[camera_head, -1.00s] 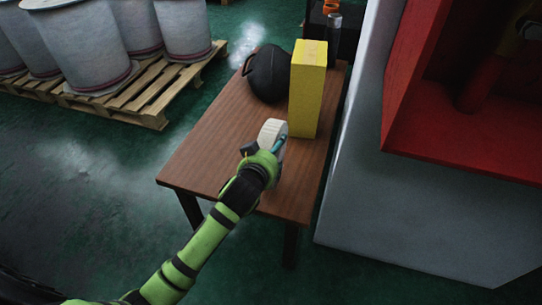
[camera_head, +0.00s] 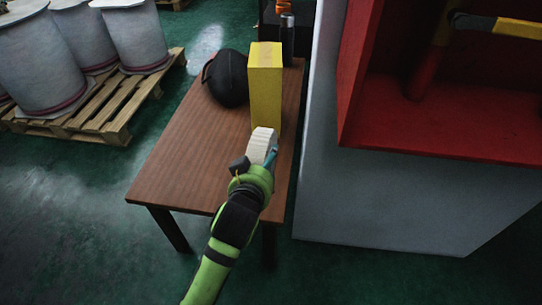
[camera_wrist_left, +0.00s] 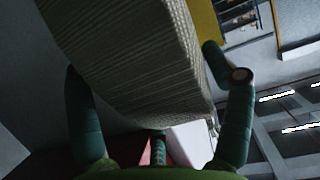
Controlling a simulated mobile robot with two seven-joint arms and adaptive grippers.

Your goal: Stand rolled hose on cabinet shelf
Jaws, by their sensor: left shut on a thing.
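The rolled hose (camera_head: 262,145) is a whitish ribbed coil. My left gripper (camera_head: 256,164) is shut on it, above the near part of the wooden table. The cabinet (camera_head: 400,185) is a grey body with an open red compartment at the right. Its red shelf (camera_head: 450,125) shows bare at the front, and the hose is apart from it, to its left. My right gripper is not in view.
The wooden table (camera_head: 185,160) carries a yellow box (camera_head: 265,85) and a black rounded bag-like object (camera_head: 228,80). A tool with a red and yellow handle (camera_head: 430,70) stands in the compartment. Drums (camera_head: 135,35) stand on a pallet (camera_head: 105,115). Green floor is open at left.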

